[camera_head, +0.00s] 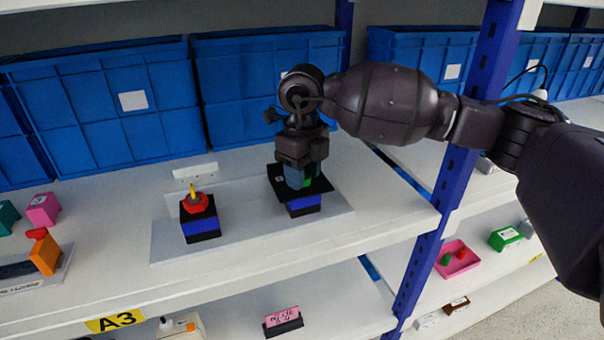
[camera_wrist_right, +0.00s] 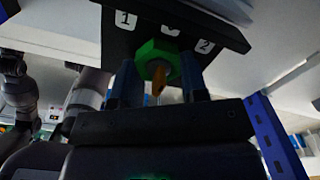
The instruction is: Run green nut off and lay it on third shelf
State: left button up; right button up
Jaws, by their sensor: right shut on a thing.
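My right gripper (camera_head: 305,178) points down over a blue-and-black switch box (camera_head: 304,204) on the upper white shelf (camera_head: 130,255). It is shut on the green nut (camera_head: 306,183), which is mostly hidden by the fingers in the head view. In the right wrist view the green nut (camera_wrist_right: 158,62) sits between the two blue fingers, against a black plate (camera_wrist_right: 200,35) marked 1 and 2, with an orange pointer (camera_wrist_right: 158,80) in its middle. A similar box with a red nut (camera_head: 195,203) and yellow pointer stands to the left. My left gripper is not in view.
Blue bins (camera_head: 110,100) line the back. At left are a pink block (camera_head: 43,209) and an orange block (camera_head: 45,255). An A3 label (camera_head: 115,321) marks the front edge. A pink tray (camera_head: 457,258) sits lower right.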

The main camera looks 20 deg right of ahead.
jog(key=shift+f+n+b, duration=0.1)
jog(key=shift+n+b, duration=0.4)
jog(key=shift+n, duration=0.5)
jog(key=n+b, duration=0.1)
jog(key=n, duration=0.3)
jog(key=shift+w+d+b, duration=0.1)
jog(key=shift+w+b, duration=0.05)
jog(key=shift+b, duration=0.15)
jog(key=n+b, duration=0.1)
jog(key=n, duration=0.3)
jog(key=shift+w+b, duration=0.1)
jog(key=shift+b, duration=0.25)
jog(key=shift+n, duration=0.9)
jog(key=shift+r, duration=0.2)
jog(key=o, duration=0.4)
jog(key=c, duration=0.4)
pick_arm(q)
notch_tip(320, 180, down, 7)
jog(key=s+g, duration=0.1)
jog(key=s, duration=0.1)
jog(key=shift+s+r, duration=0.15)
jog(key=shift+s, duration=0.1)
pick_arm(e)
jog(key=shift+r, duration=0.15)
